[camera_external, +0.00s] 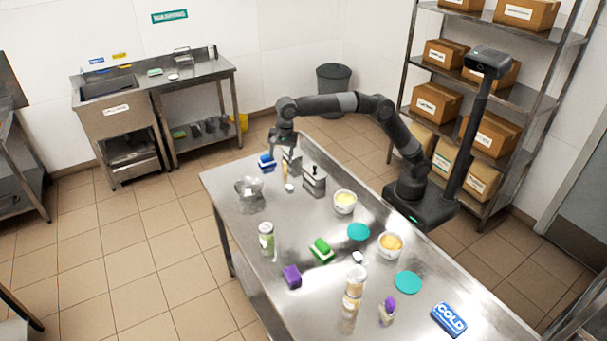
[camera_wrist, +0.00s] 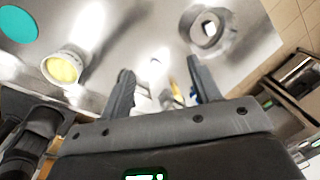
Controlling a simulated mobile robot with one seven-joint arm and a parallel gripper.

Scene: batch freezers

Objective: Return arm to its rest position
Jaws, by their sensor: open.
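My arm (camera_external: 335,103) reaches out over the far end of the steel table from my base at its right side. My gripper (camera_external: 283,140) hangs above the table's far end, close to two small metal containers. In the wrist view my gripper (camera_wrist: 158,85) has its two fingers apart, with nothing seen held between them. Small items, one of them yellow, show blurred on the table beyond the fingers. A metal bowl (camera_external: 249,190) stands to the left of the gripper, and a blue item (camera_external: 266,160) lies near it.
The steel table (camera_external: 225,206) also holds a white bowl with yellow contents (camera_external: 345,202), another with orange contents (camera_external: 390,245), teal discs (camera_external: 359,231), a green sponge (camera_external: 321,249), jars (camera_external: 266,238) and a blue COLD pack (camera_external: 449,320). A shelf of boxes (camera_external: 437,103) stands behind my base.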

